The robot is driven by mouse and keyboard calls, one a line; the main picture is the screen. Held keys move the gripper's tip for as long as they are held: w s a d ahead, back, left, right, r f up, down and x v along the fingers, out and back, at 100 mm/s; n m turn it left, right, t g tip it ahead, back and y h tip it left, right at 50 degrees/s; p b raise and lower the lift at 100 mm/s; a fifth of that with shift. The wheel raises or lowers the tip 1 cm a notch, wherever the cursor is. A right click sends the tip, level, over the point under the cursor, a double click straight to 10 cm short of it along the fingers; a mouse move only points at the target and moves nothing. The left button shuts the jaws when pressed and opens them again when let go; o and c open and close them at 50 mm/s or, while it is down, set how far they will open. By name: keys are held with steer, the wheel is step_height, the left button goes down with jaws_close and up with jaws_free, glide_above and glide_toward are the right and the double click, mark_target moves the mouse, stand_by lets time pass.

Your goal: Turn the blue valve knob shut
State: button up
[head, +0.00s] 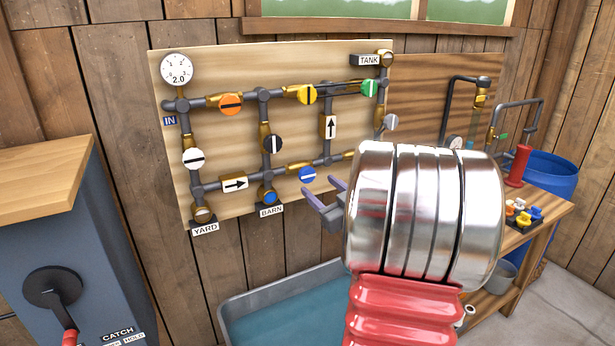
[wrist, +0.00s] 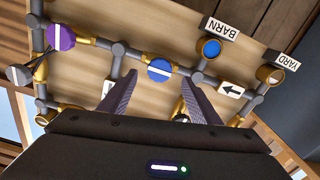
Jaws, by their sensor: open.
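The blue valve knob (head: 307,174) is a round disc with a white bar, on the lower pipe of the wall board. Its bar lies along the pipe. It also shows in the wrist view (wrist: 160,70), between and beyond my two fingers. My gripper (head: 324,193) is open and empty, in front of the board just below and right of the knob in the head view. The fingers (wrist: 158,82) appear apart from the knob. A plain blue disc (head: 270,197) without a bar sits at the BARN outlet (head: 271,211).
Other knobs on the board are orange (head: 231,104), yellow (head: 306,95), green (head: 370,88), white (head: 194,158), black (head: 272,143) and purple (wrist: 60,37). A gauge (head: 176,69) reads 2.0. A water trough (head: 270,305) stands below; a workbench (head: 545,215) is at right.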

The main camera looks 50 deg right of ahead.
mark_target(309, 177)
steer(key=x, duration=0.8)
steer(key=shift+w, duration=0.3)
steer(key=shift+c, duration=0.5)
steer(key=c, duration=1)
